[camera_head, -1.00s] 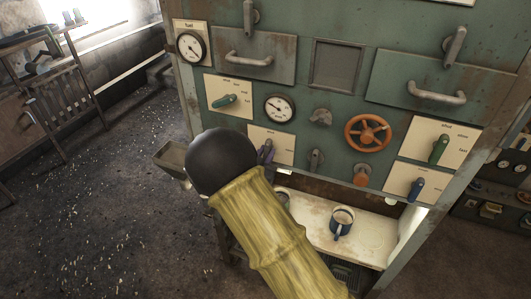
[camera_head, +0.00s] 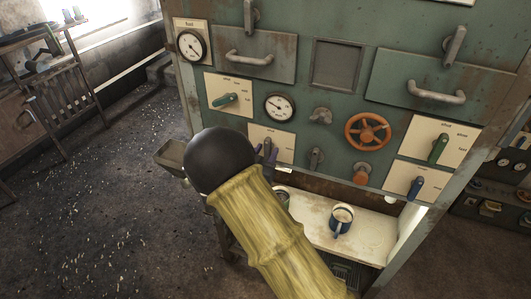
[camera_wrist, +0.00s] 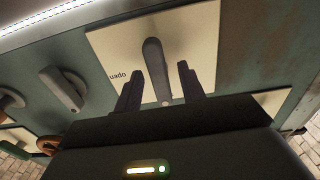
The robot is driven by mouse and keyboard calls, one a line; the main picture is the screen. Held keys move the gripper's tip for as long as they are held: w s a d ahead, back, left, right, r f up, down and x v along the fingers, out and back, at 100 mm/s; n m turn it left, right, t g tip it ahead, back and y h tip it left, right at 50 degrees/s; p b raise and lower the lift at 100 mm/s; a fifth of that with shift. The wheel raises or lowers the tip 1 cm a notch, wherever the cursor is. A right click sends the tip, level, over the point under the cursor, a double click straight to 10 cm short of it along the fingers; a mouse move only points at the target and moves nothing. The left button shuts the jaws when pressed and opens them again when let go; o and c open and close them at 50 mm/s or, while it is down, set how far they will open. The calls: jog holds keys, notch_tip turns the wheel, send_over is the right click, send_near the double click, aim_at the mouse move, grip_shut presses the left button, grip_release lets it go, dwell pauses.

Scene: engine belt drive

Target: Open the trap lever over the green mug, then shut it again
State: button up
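My gripper (camera_wrist: 159,88) is open, with its two dark fingers on either side of a grey lever (camera_wrist: 156,66) on a cream plate marked "open". Gaps show between the lever and both fingers. In the head view my gripper (camera_head: 267,156) is at the lower left cream plate (camera_head: 284,143), and my arm hides part of it. A mug (camera_head: 283,197) stands on the shelf below, mostly hidden by my arm; its colour is hard to tell. A blue mug (camera_head: 341,219) with pale contents stands to its right.
A grey lever (camera_head: 316,158) and an orange knob (camera_head: 361,173) are right of the plate. An orange handwheel (camera_head: 367,132), a green lever (camera_head: 438,148) and a blue lever (camera_head: 416,188) are farther right. A grey box (camera_head: 170,154) juts out at left.

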jog(key=b+v, duration=0.3)
jog(key=v, duration=1.4)
jog(key=shift+s, duration=0.2)
jog(key=shift+w, duration=0.1)
jog(key=w+d+n+g+y+p, duration=0.2)
jog(key=w+d+g+y, duration=0.35)
jog(key=d+g, duration=0.2)
jog(key=s+d+r+n+g+p, duration=0.1)
jog(key=s+d+g, duration=0.6)
jog(key=s+d, duration=0.9)
jog(key=shift+r+n+y+p, duration=0.35)
jog(key=shift+n, duration=0.05)
jog(key=shift+c, duration=0.3)
